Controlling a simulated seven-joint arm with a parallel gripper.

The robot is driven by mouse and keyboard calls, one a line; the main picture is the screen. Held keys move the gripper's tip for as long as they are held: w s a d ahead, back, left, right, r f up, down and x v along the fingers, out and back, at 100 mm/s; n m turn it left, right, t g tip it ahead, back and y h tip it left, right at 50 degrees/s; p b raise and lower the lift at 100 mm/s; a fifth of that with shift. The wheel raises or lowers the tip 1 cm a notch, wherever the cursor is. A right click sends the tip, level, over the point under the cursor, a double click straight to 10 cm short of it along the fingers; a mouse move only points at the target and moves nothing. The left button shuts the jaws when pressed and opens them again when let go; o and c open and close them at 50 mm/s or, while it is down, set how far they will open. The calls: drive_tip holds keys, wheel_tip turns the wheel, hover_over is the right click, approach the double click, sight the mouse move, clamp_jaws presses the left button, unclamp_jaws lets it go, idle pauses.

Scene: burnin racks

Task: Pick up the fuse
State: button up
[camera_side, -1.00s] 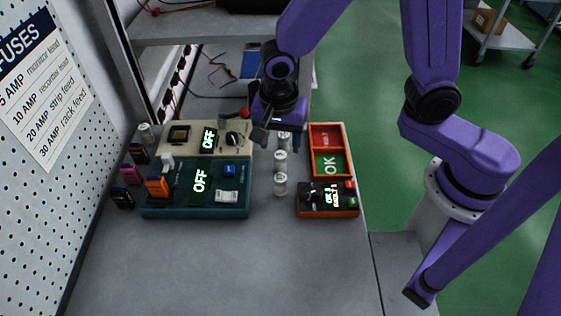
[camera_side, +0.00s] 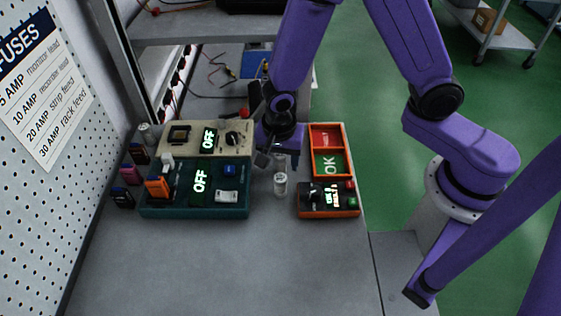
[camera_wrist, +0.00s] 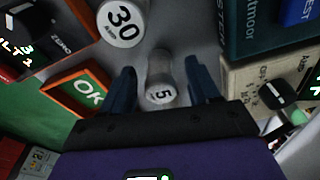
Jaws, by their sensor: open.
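A pale cylindrical fuse marked 5 (camera_wrist: 160,93) shows between my gripper's two fingers in the wrist view, with gaps on both sides. My gripper (camera_wrist: 161,76) is open and points down over it; I cannot tell how far the fingertips reach down beside it. A second fuse, marked 30 (camera_wrist: 122,22), stands just beyond the fingers in the wrist view. A fuse also stands upright on the bench in front of my gripper in the side view (camera_side: 280,184).
A teal unit (camera_side: 195,211) and a beige unit (camera_side: 226,137), both reading OFF, stand left of my gripper. An orange tray with red and OK sections (camera_side: 342,150) and an orange-black tester (camera_side: 328,212) stand right. The front bench is clear.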

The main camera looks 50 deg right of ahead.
clamp_jaws()
drive_tip(key=shift+r, duration=0.1)
idle(0.3)
